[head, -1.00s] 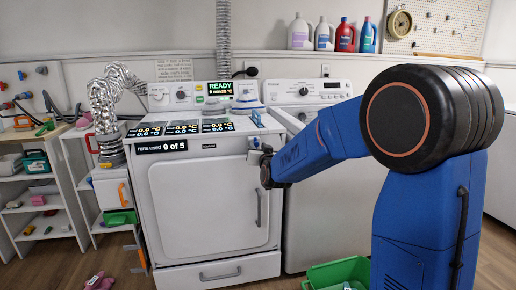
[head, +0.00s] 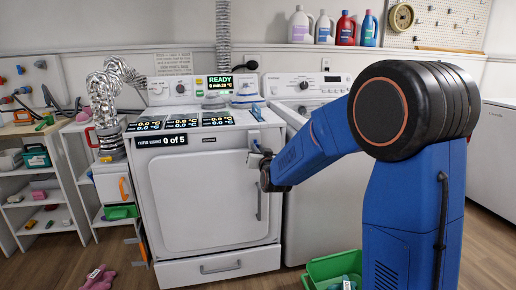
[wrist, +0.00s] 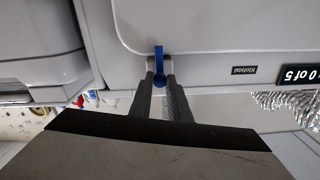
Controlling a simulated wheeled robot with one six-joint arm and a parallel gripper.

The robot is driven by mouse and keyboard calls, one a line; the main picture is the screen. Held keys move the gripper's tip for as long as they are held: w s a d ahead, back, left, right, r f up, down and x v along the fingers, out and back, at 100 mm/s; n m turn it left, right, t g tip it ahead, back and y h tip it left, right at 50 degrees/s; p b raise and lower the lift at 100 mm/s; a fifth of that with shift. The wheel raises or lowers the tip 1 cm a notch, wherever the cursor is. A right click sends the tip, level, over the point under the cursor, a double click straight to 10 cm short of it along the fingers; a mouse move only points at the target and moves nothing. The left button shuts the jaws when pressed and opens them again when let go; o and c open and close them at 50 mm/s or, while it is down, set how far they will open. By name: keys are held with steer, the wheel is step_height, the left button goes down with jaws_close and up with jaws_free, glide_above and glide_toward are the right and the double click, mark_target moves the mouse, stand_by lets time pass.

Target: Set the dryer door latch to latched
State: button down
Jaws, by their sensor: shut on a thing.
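The white dryer (head: 205,200) stands in the middle of the head view with its door closed. The door latch is a small blue lever (wrist: 159,62) at the door's edge in the wrist view. In that view it lies lengthwise between the fingertips of my gripper (wrist: 160,82), its rounded end low between them. My gripper is shut on the lever. In the head view my gripper (head: 260,162) is at the dryer's upper right front; the latch there is too small and covered to read clearly.
A vertical door handle (head: 259,201) is just below my gripper. A white washer (head: 320,180) stands close on the right. A green bin (head: 325,270) is on the floor in front.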

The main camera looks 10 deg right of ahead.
steer(key=c, duration=1.6)
jaws_free()
steer(key=shift+f, duration=0.2)
steer(key=shift+c, duration=0.2)
steer(key=s, duration=1.7)
steer(key=shift+s, duration=0.2)
steer(key=s+d+f+g, duration=0.2)
steer(key=s+f+g, duration=0.1)
steer(key=s, duration=0.9)
steer(key=s+d+f+n+g, duration=0.1)
steer(key=s+g, duration=0.4)
steer(key=s, duration=0.7)
steer(key=s+d+f+n+g, duration=0.1)
steer(key=s+d+f+g, duration=0.3)
steer(key=s, duration=0.9)
steer(key=shift+f+g, duration=0.5)
steer(key=shift+g, duration=0.1)
